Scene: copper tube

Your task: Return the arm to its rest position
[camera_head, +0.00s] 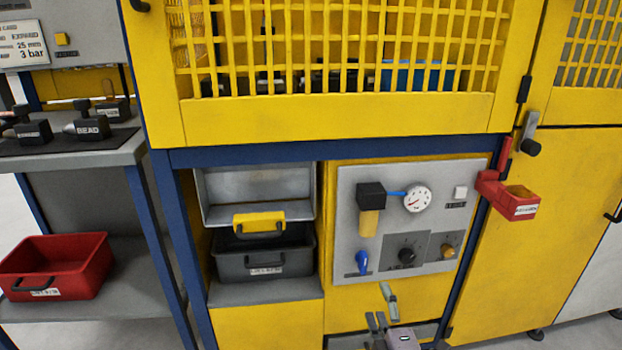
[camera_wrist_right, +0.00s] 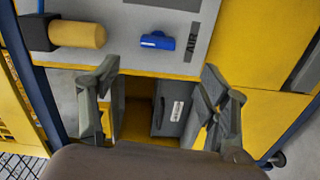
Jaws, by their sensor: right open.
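My right gripper (camera_head: 384,308) is low in the head view, in front of the yellow cabinet below the grey control panel (camera_head: 349,215). In the right wrist view, its two grey fingers stand wide apart, and the gripper (camera_wrist_right: 158,100) is open with nothing between the fingertips. Behind the gap shows a grey bin with a white label (camera_wrist_right: 168,112), beside a yellow surface, not touched. My left gripper is not in view. No copper tube can be made out.
The panel carries a gauge (camera_head: 417,199), knobs and a blue valve (camera_head: 361,262). A red holder (camera_head: 519,202) juts out at the right. A dark bin (camera_head: 263,262) sits in the left opening. A red bin (camera_head: 57,265) stands on the shelf at left.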

